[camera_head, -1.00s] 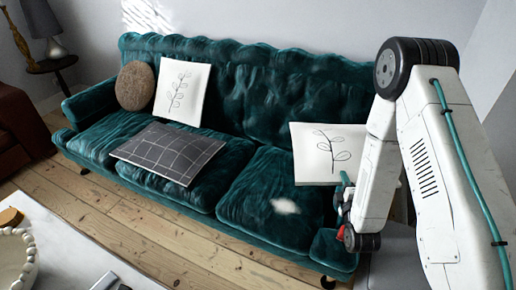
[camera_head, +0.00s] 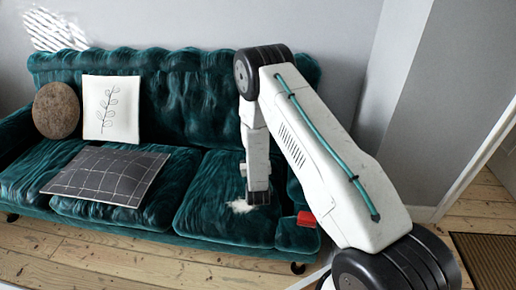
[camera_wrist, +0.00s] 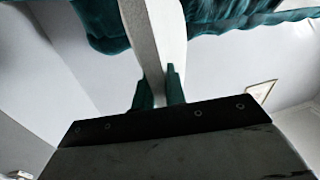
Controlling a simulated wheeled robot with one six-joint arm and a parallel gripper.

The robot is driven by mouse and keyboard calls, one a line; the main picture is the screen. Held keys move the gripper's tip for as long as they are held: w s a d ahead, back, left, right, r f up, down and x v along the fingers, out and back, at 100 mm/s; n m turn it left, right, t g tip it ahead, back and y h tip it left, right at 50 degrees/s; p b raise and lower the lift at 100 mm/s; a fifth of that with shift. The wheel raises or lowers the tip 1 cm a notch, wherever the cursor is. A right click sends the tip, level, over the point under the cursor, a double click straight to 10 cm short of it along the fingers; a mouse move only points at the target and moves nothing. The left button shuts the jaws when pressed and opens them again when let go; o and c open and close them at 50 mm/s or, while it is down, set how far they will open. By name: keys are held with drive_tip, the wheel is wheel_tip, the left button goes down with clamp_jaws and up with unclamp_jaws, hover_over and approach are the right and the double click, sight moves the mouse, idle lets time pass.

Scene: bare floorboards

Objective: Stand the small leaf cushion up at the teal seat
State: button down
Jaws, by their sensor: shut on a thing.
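The teal sofa (camera_head: 225,85) fills the left and middle of the head view. A pale leaf cushion (camera_head: 111,108) leans upright on its back at the left. My gripper (camera_wrist: 160,82) has its two teal fingers shut on a thin white cushion (camera_wrist: 159,35), seen edge-on in the wrist view. The sofa (camera_wrist: 225,12) also shows at the top of the wrist view. I cannot tell whether the held cushion touches the sofa.
A round brown cushion (camera_head: 57,110) sits at the sofa's left end. A dark checked cushion (camera_head: 108,175) lies flat on the seat. The right seat is mostly clear, with a small pale patch (camera_head: 240,206). A doormat (camera_head: 485,258) lies at the right.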

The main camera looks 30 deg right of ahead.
drive_tip(key=w+d+f+m+g+h, duration=0.2)
drive_tip(key=w+d+m+h, duration=0.15)
drive_tip(key=m, duration=0.55)
drive_tip(key=s+d+f, duration=0.2)
drive_tip(key=d+f, duration=0.4)
drive_tip(key=f, duration=0.4)
drive_tip(key=shift+s+d, duration=0.25)
drive_tip(key=c, duration=1.4)
unclamp_jaws()
drive_tip(key=shift+o, duration=0.2)
drive_tip(key=shift+s, duration=0.15)
